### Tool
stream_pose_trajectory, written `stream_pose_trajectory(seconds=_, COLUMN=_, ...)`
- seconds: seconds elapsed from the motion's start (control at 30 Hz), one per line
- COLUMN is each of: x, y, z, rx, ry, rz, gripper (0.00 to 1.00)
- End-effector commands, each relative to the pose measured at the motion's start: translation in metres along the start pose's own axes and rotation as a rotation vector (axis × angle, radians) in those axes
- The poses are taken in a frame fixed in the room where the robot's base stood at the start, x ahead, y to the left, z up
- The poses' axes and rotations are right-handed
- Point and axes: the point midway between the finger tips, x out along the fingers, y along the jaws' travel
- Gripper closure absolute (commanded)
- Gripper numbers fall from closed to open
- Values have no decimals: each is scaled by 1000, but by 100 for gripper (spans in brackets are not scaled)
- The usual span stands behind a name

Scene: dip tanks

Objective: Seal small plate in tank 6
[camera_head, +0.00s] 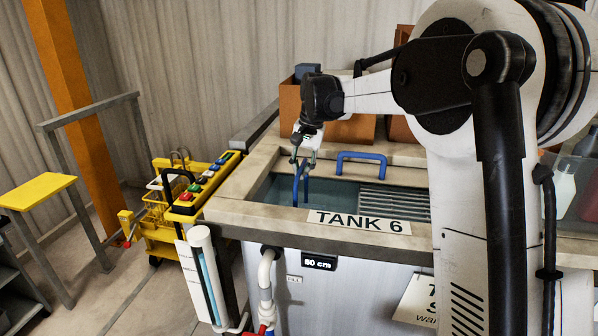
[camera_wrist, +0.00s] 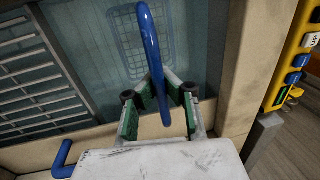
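Tank 6 (camera_head: 232,212) is a beige-rimmed tank with a "TANK 6" label on its front edge and bluish liquid inside. My gripper (camera_head: 303,162) points down over its left part. I cannot make out a small plate.
A slatted grating (camera_head: 395,198) covers the tank's right part. A second blue handle (camera_head: 361,156) stands at the back rim. Brown boxes (camera_head: 350,128) stand behind. A depth display (camera_head: 319,262) reads 80 cm.

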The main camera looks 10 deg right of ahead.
Motion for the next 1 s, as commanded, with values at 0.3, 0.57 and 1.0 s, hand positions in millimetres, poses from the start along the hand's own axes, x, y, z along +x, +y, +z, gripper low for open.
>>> stream_pose_trajectory(seconds=0.3, x=-28, y=-5, z=0, rx=0, ry=0, rz=0, gripper=100)
stream_pose_trajectory(seconds=0.57, x=-61, y=-11, z=0, rx=0, ry=0, rz=0, gripper=100)
stream_pose_trajectory(seconds=1.0, x=-117, y=-21, z=0, rx=0, ry=0, rz=0, gripper=100)
